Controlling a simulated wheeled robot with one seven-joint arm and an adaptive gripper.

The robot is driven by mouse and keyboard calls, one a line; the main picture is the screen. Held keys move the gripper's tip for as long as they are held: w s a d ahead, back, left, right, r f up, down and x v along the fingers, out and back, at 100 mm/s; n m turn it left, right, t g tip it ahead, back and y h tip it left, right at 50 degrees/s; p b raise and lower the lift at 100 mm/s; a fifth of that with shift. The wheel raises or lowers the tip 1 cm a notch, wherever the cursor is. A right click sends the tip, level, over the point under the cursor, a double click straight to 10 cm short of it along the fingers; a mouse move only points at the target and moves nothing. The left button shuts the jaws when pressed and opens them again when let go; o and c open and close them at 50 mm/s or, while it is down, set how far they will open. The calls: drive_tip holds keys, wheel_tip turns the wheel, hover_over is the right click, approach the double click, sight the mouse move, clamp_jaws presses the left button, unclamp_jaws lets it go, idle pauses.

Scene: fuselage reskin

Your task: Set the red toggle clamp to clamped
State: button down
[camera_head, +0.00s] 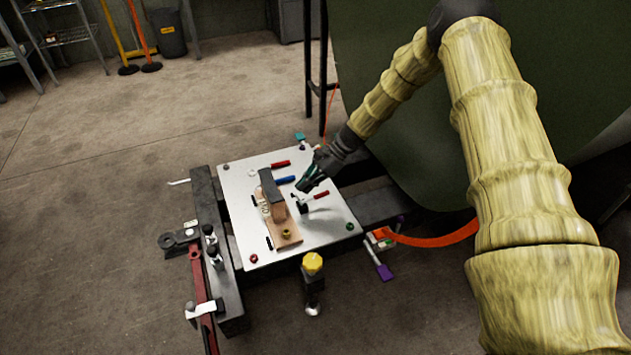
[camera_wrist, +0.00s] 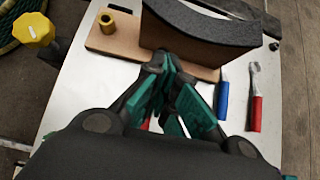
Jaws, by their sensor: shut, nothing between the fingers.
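The red toggle clamp (camera_head: 321,195) stands on the white plate (camera_head: 238,213), to the right of the wooden block, with its red handle pointing right, away from the block. Its dark base sits near the board's edge. I cannot tell whether its arm presses on anything. My gripper (camera_head: 308,182) is just above and behind the clamp, close to it, fingers shut and empty. In the wrist view my gripper (camera_wrist: 168,68) has its green-padded fingers together beside the wooden block (camera_wrist: 205,50). They hide most of the clamp; only a bit of red (camera_wrist: 147,122) shows between them.
Red-handled (camera_head: 281,163) and blue-handled (camera_head: 285,180) tools lie on the plate behind the clamp. A yellow knob (camera_head: 313,263) rises at the plate's front edge. A brass bushing (camera_wrist: 106,22) sits on the brown board. The plate's right front corner is fairly clear.

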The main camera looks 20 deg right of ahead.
drive_tip(key=shift+a+f, duration=0.15)
drive_tip(key=shift+a, duration=0.35)
drive_tip(key=shift+a+p, duration=0.1)
drive_tip(key=shift+p, duration=0.3)
drive_tip(key=shift+a+h, duration=0.1)
drive_tip(key=shift+h, duration=0.2)
